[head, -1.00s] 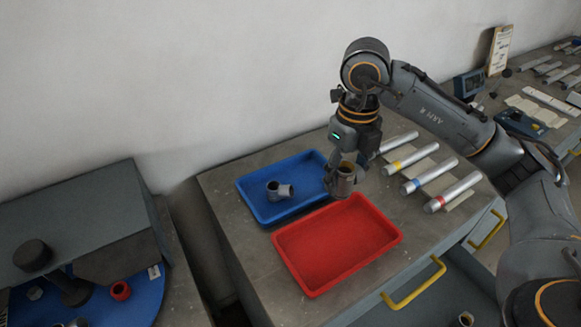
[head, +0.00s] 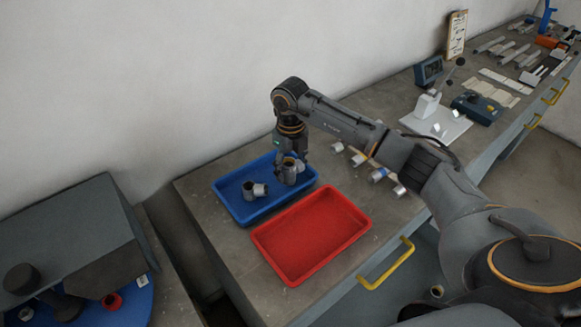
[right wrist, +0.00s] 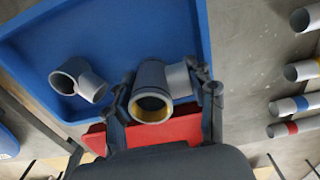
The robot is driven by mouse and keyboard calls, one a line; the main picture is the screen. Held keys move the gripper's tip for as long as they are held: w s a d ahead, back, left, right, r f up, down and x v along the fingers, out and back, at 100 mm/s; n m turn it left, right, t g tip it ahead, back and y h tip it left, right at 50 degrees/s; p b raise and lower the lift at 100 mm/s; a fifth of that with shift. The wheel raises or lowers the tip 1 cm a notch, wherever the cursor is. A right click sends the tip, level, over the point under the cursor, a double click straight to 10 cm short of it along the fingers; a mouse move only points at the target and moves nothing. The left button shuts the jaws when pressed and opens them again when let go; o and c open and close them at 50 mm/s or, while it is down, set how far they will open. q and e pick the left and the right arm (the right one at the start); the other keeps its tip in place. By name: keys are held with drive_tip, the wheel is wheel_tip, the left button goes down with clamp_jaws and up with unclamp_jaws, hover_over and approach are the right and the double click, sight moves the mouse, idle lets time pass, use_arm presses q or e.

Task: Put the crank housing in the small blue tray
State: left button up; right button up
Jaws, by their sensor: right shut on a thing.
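My right gripper (head: 291,163) is shut on a grey crank housing (head: 289,176), a short tube with a side branch. In the right wrist view the held housing (right wrist: 151,80) sits between both fingers (right wrist: 165,100), its open end with a yellowish inner ring facing the camera. It is over the right part of the small blue tray (head: 232,192); I cannot tell whether it touches the tray floor. A second grey branched part (head: 254,190) lies in the tray, left of the held one, apart from it. My left gripper is not in view.
A red tray (head: 312,235), empty, stands just in front of the blue tray. Several grey tubes with coloured bands (head: 378,174) lie to the right, partly behind my arm. A grey box (head: 70,230) stands at the left on another bench.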

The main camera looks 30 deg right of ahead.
sight(291, 159)
drive_tip(key=shift+f, duration=0.65)
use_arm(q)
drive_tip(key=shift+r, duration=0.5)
use_arm(e)
drive_tip(key=shift+f, duration=0.1)
drive_tip(key=shift+f, duration=0.15)
drive_tip(key=o, duration=1.1)
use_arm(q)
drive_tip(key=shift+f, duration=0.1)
use_arm(e)
drive_tip(key=shift+r, duration=0.2)
wheel_tip(291, 159, up, 11)
drive_tip(key=b, duration=0.3)
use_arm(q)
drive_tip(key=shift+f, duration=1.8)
use_arm(e)
drive_tip(key=shift+r, duration=0.55)
